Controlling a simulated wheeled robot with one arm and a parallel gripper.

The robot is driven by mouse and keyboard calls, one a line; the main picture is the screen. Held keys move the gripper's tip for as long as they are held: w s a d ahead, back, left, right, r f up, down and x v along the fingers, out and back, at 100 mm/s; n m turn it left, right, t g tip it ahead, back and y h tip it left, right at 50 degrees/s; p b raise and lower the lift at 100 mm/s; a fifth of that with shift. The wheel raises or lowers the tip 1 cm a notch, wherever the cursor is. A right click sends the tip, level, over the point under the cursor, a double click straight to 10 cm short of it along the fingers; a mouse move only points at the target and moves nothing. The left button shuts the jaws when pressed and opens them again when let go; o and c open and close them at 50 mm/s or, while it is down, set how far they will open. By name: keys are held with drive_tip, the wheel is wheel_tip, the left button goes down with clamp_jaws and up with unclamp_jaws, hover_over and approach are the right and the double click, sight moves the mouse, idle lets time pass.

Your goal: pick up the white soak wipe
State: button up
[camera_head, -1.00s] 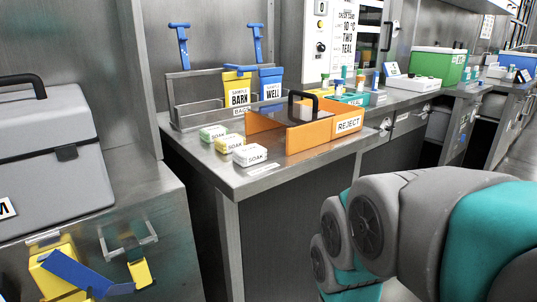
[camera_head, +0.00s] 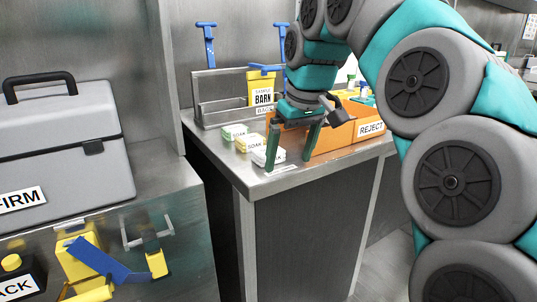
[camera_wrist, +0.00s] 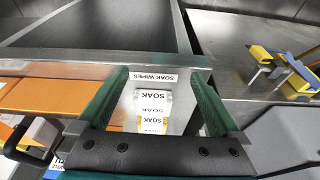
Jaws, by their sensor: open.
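The white soak wipe (camera_head: 261,157) is a small white packet marked SOAK, lying flat near the counter's front edge. A yellow wipe (camera_head: 248,143) and a green wipe (camera_head: 234,131) lie in a row behind it. My gripper (camera_head: 288,164) points down over the counter, open and empty. In the head view its left finger crosses in front of part of the white wipe. In the wrist view the white wipe (camera_wrist: 152,97) shows between the two fingers of my gripper (camera_wrist: 156,73). Whether a finger touches it, I cannot tell.
The orange REJECT box (camera_head: 330,139) stands close to the right of my gripper. A metal rack (camera_head: 212,117) with a yellow BARK bag (camera_head: 262,90) is behind. A SOAK WIPES label (camera_wrist: 153,76) is on the counter. A grey case (camera_head: 60,150) stands at left.

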drive_tip(key=t, duration=0.1)
approach(258, 157)
drive_tip(key=w+d, duration=0.2)
drive_tip(key=w, duration=0.1)
drive_tip(key=shift+w+a+f+y, duration=0.15)
drive_tip(key=shift+w+f, duration=0.2)
drive_tip(key=shift+f, duration=0.45)
drive_tip(key=shift+w+a+f+y, duration=0.15)
drive_tip(key=shift+w+f, duration=0.25)
drive_tip(key=shift+f, duration=0.4)
drive_tip(key=shift+w+f, duration=0.2)
drive_tip(key=shift+f, duration=1.3)
drive_tip(key=shift+x, duration=1.05)
drive_tip(key=c, duration=1.1)
